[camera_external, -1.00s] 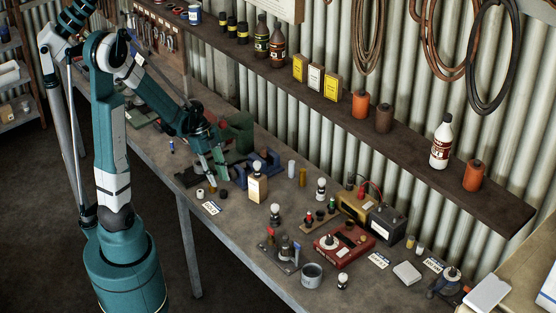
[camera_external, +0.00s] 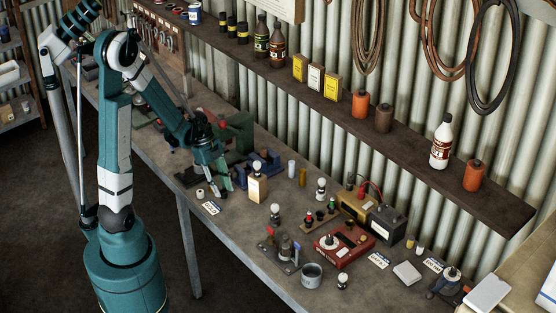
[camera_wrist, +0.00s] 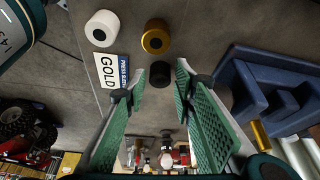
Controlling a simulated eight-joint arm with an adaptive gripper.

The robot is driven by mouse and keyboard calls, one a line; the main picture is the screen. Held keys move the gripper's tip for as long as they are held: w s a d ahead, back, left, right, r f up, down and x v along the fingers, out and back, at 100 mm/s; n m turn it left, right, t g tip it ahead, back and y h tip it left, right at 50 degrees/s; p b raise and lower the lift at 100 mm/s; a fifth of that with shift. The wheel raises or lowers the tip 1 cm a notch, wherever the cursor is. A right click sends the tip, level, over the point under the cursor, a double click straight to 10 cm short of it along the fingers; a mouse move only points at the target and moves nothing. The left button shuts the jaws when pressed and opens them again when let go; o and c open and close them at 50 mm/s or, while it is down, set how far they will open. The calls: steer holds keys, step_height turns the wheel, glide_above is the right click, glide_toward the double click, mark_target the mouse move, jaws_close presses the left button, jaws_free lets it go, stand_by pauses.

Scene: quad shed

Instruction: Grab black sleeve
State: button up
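The black sleeve (camera_wrist: 160,75) is a short dark cylinder standing on the bench, seen from above in the wrist view. My gripper (camera_wrist: 161,88) is open, with its green ribbed fingers on either side of the sleeve in that view. Gaps show on both sides, and I cannot tell how far the fingertips are above the bench. A gold sleeve (camera_wrist: 155,37) stands just beyond the black one, and a white sleeve (camera_wrist: 101,28) is farther left. In the external view, my gripper (camera_external: 225,184) points down near the bench's front edge; the black sleeve is hard to make out there.
A card (camera_wrist: 110,71) reading "GOLD" lies left of the black sleeve. A blue block-like fixture (camera_wrist: 262,95) is close on the right. Several small parts crowd the bench to the right.

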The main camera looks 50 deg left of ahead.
steer(key=shift+d+f, duration=0.15)
steer(key=shift+f, duration=0.15)
stand_by(0.4)
steer(key=c, duration=0.5)
